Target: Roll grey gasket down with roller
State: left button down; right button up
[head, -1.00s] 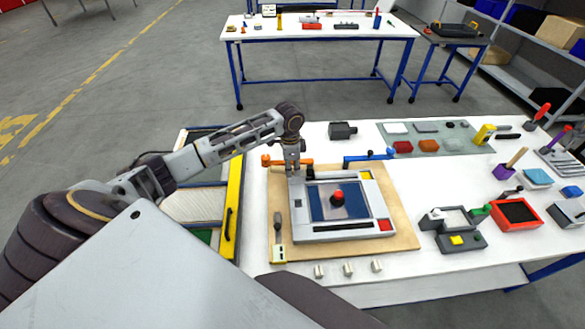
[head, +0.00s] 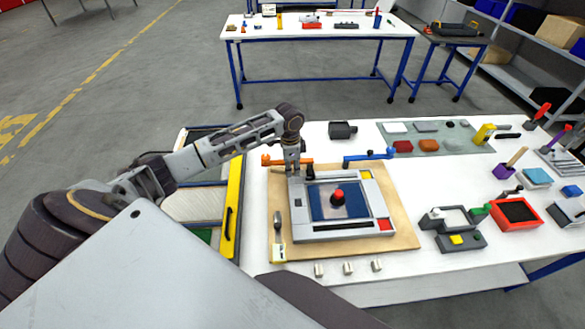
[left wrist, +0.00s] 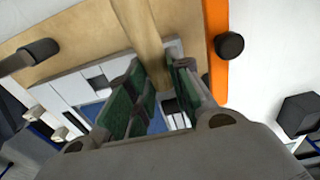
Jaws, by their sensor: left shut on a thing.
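A grey frame (head: 295,218) surrounds a blue panel (head: 319,203) on a tan board on the table; a red knob (head: 337,196) stands on the panel. I cannot tell which grey strip is the gasket. My left gripper (head: 293,172) points down over the frame's far left corner, beside an orange clamp handle (head: 271,161). In the left wrist view, its green-padded fingers (left wrist: 160,98) are close together above the board and frame. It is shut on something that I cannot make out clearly. I cannot identify the roller for certain. My right gripper is not in view.
A blue clamp handle (head: 360,157) lies at the board's far edge. Small grey cylinders (head: 348,268) stand near the front edge. A red tray (head: 517,213) and several tools fill the right side.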

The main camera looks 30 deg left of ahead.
pick_arm(q)
jog(key=shift+s+f, duration=0.1)
jog(key=shift+f, duration=0.2)
dwell(0.8)
jog(key=shift+r, duration=0.2)
dwell(0.4)
jog(key=shift+w+d, duration=0.45)
jog(key=shift+w, duration=0.05)
jog(key=shift+w+d, duration=0.3)
jog(key=shift+d, duration=0.1)
dwell(0.6)
jog(key=shift+s+f, duration=0.15)
jog(key=shift+f, duration=0.05)
dwell(1.3)
jog(key=shift+r, duration=0.2)
dwell(0.5)
jog(key=shift+w+d, duration=0.75)
jog(key=shift+d, duration=0.1)
dwell(0.7)
